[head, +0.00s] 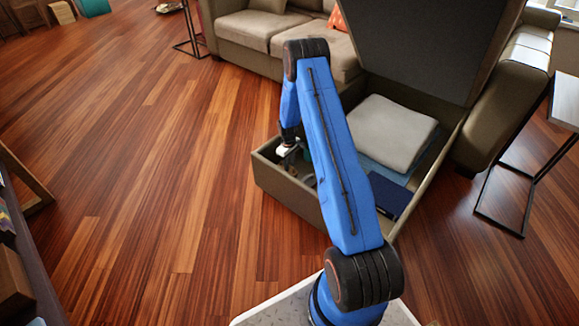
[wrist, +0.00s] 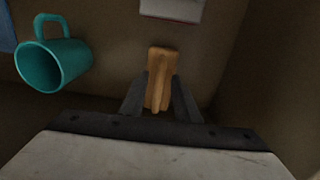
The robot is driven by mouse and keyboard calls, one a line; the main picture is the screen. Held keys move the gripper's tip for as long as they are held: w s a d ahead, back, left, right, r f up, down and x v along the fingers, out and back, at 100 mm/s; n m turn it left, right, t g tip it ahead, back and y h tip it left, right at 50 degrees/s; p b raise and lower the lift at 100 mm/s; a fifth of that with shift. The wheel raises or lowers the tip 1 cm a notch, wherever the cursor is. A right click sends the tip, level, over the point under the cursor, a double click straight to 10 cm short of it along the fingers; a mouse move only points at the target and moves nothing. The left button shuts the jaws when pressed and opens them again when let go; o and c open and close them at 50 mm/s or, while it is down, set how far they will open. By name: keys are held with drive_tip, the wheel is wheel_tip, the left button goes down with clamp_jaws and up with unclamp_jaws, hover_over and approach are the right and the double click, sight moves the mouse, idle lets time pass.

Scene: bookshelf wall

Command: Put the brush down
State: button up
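The brush (wrist: 158,68) is a light brown wooden piece in the middle of the wrist view. My gripper (wrist: 160,80) has its two dark fingers on either side of it, with the tips against its sides, and is shut on it. In the head view my gripper (head: 290,150) points down inside the near left corner of the open storage box (head: 284,189). The brush cannot be made out there. The brown floor of the box lies below the brush in the wrist view; I cannot tell whether the brush touches it.
A teal mug (wrist: 62,62) lies left of the brush. A pale box-like item (wrist: 172,9) is beyond it. The storage box also holds a folded grey blanket (head: 392,132) and a dark blue book (head: 391,194). Its raised lid (head: 425,45) stands behind.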

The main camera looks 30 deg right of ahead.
drive_tip(key=s+a+r, duration=0.2)
drive_tip(key=r, duration=0.9)
drive_tip(key=s+a+r+m+t, duration=0.1)
drive_tip(key=s+a+r, duration=0.15)
drive_tip(key=r, duration=0.95)
drive_tip(key=s+a+r, duration=0.1)
drive_tip(key=a+r, duration=0.2)
drive_tip(key=r, duration=0.8)
drive_tip(key=s+a+r+t, duration=0.1)
drive_tip(key=s+a+r, duration=0.2)
drive_tip(key=s+r, duration=0.35)
drive_tip(key=s+a+r, duration=0.3)
drive_tip(key=s+r, duration=0.2)
drive_tip(key=r, duration=0.3)
drive_tip(key=s+a+r+m+t, duration=0.1)
drive_tip(key=s+a+r, duration=0.2)
drive_tip(key=s+r, duration=0.35)
drive_tip(key=s+a+r+m, duration=0.1)
drive_tip(key=s+a+r, duration=0.2)
drive_tip(key=s, duration=0.7)
drive_tip(key=s+a+m+t, duration=0.1)
drive_tip(key=s+a, duration=0.2)
drive_tip(key=s, duration=1.4)
drive_tip(key=shift+s+t, duration=0.3)
drive_tip(key=shift+r, duration=0.1)
